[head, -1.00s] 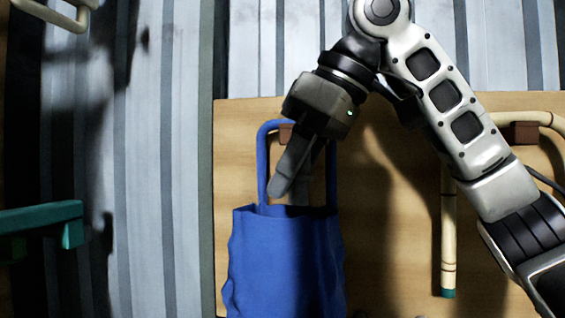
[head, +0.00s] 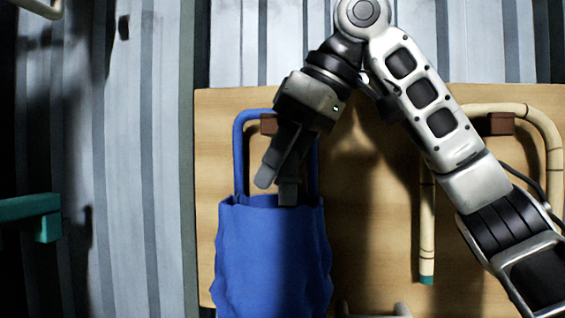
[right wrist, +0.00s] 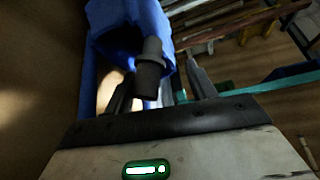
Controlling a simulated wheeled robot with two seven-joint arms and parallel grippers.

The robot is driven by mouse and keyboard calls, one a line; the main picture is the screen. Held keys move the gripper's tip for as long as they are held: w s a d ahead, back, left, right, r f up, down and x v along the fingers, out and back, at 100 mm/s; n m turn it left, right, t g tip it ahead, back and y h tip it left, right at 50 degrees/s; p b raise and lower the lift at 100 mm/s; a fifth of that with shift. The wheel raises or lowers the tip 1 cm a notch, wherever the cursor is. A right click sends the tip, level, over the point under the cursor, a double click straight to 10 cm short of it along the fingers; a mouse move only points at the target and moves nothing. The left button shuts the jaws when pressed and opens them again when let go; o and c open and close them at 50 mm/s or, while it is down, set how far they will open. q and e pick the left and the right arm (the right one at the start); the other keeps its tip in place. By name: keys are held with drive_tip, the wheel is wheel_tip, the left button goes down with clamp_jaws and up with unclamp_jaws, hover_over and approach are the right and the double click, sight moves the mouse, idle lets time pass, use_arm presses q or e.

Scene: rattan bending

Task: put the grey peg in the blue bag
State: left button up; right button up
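The blue bag (head: 272,260) hangs by its looped handles from a brown block on a wooden board. My right gripper (head: 276,184) points down at the bag's mouth, with its fingertips just at the rim. In the right wrist view, the grey peg (right wrist: 149,76), dark with a lighter far end, shows between the spread fingers (right wrist: 158,90). A gap shows between the peg and the right-hand finger, so the gripper looks open. The bag (right wrist: 130,22) lies just beyond the peg. I cannot tell how deep the peg is. My left gripper is not in view.
The wooden board (head: 375,200) stands behind the bag. A bent rattan cane (head: 427,225) hangs at the right from another brown block (head: 500,124). A teal bar (head: 30,208) juts in at the left. Small pale shapes at the bottom edge are unclear.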

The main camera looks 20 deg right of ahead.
drive_tip(key=v, duration=1.6)
idle(0.6)
